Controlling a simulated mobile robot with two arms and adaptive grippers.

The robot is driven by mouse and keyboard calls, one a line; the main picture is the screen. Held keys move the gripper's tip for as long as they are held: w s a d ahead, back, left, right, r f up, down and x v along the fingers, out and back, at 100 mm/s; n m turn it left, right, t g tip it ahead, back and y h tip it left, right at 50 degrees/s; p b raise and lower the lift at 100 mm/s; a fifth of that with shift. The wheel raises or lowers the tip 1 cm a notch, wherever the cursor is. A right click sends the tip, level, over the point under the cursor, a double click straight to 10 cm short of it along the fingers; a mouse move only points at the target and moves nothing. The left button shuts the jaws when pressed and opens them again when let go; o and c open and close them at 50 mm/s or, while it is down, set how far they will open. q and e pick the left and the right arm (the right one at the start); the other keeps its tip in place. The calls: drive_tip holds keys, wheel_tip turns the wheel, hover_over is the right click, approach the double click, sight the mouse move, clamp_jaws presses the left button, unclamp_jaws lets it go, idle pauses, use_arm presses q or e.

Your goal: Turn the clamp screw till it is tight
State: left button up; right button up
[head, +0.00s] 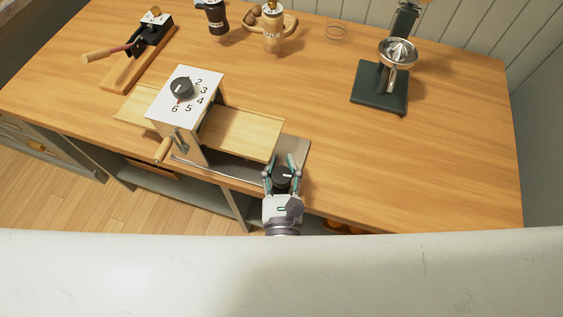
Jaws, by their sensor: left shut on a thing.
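The clamp screw's round black knob (282,174), with a pale mark on top, is at the front edge of the counter. My left gripper (282,172) reaches up to it from below and is shut on it, with a teal-lined finger on each side. The fingers and palm hide part of the knob, and its shaft is not visible. Beside it, up and left, stands a device with a white top (190,95), a black dial and printed numbers. Its grey base plate (297,147) reaches close to the knob. My right gripper is not in view.
A crank handle with a wooden grip (163,150) sticks out at the device's front left. A wooden lever board (140,60), a black mill (217,18), a wooden mill (272,30) and a juicer stand (380,88) are farther back. The counter's right side (440,165) is clear.

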use_arm(q)
drive_tip(key=shift+f, duration=0.15)
clamp_jaws()
drive_tip(key=shift+d+m+h, duration=0.1)
drive_tip(key=shift+m+h, duration=0.3)
drive_tip(key=shift+h, duration=0.3)
